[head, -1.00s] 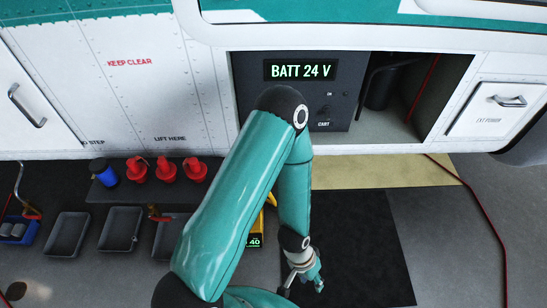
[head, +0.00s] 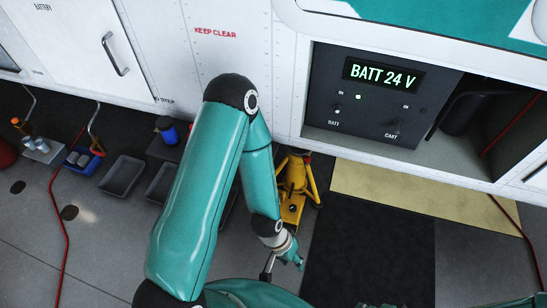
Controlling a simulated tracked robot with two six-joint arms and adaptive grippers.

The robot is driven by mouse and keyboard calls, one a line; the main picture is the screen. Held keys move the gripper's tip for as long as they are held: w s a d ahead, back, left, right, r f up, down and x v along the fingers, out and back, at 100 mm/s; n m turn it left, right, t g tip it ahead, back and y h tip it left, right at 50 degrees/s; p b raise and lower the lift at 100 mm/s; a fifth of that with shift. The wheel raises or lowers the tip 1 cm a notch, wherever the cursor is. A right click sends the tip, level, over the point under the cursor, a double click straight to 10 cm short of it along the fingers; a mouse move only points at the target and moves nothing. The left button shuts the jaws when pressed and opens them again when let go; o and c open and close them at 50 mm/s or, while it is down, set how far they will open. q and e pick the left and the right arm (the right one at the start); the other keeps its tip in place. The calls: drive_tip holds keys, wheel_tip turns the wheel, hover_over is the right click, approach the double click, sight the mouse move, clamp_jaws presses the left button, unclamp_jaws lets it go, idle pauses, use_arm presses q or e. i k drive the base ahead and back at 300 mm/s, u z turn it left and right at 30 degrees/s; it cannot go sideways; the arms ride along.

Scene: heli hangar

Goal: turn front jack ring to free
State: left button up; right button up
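A yellow jack (head: 292,190) stands on the floor below the helicopter's side, just right of my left forearm. The forearm covers part of its left side, and I cannot make out its ring clearly. My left gripper (head: 283,266) hangs below and in front of the jack, apart from it in the picture. It is small and seen from above, so I cannot tell whether its fingers are open or shut. I see nothing in it. My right gripper is not in view.
A panel (head: 375,100) reading BATT 24 V sits in an open bay. Trays (head: 122,176), a blue can (head: 167,130) and a blue bin (head: 82,161) stand left. A black mat (head: 370,250) and a tan strip (head: 400,196) lie right. A red cable (head: 64,235) crosses the floor.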

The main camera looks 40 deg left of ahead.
sight(306, 158)
drive_tip(key=z, duration=0.2)
drive_tip(key=i, duration=0.2)
drive_tip(key=u, duration=5.1)
drive_tip(key=i, duration=0.3)
drive_tip(key=z, duration=3.75)
drive_tip(key=i, duration=0.5)
